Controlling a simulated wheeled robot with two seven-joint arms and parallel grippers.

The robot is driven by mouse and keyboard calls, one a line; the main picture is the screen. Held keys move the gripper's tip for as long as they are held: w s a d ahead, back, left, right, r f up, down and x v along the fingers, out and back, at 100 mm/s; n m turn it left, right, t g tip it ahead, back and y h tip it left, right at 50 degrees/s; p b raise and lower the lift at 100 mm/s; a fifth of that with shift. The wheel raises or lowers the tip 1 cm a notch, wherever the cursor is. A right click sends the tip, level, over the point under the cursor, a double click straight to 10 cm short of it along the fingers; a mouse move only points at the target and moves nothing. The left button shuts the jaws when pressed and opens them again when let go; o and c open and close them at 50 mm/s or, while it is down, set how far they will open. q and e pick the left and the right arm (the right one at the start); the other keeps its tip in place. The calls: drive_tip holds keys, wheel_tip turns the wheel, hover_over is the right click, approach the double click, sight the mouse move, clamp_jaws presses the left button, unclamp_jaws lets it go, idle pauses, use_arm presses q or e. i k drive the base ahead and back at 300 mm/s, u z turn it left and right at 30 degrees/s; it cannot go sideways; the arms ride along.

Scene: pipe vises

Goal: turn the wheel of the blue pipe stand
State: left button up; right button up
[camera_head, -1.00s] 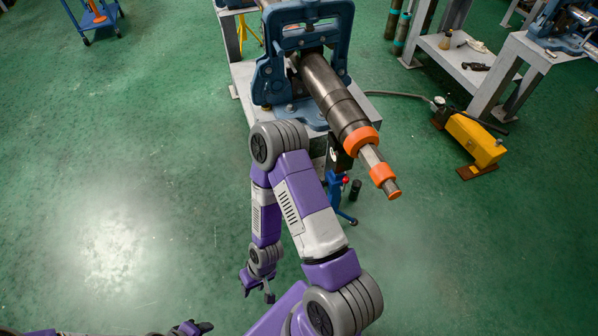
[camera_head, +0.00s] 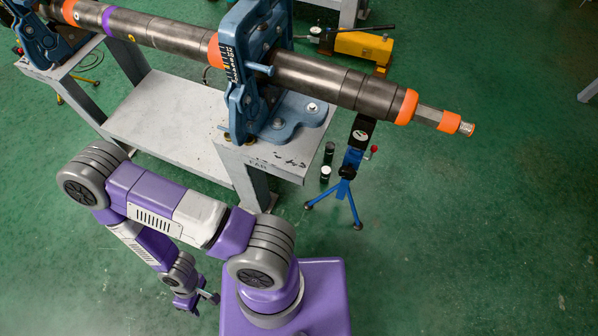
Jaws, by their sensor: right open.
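The blue pipe stand (camera_head: 346,188) stands on the green floor right of centre, below the right part of the long pipe (camera_head: 320,80). It has splayed blue legs, a small red knob (camera_head: 374,149) at its side and a dark head (camera_head: 361,133) under the pipe. A dark round part shows on its post, but I cannot tell whether it is the wheel. My right gripper (camera_head: 204,300) is open and empty at the lower left, well apart from the stand. My left gripper is out of view.
A blue pipe vise (camera_head: 255,85) on a grey bench (camera_head: 170,115) clamps the pipe. Two small dark cylinders (camera_head: 326,165) stand beside the blue stand. A yellow pump unit (camera_head: 362,46) sits behind the pipe. The floor at the lower right is clear.

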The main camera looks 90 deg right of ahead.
sight(348, 173)
drive_tip(key=i, duration=0.6)
drive_tip(key=z, duration=3.35)
drive_tip(key=i, duration=0.5)
drive_tip(key=z, duration=0.05)
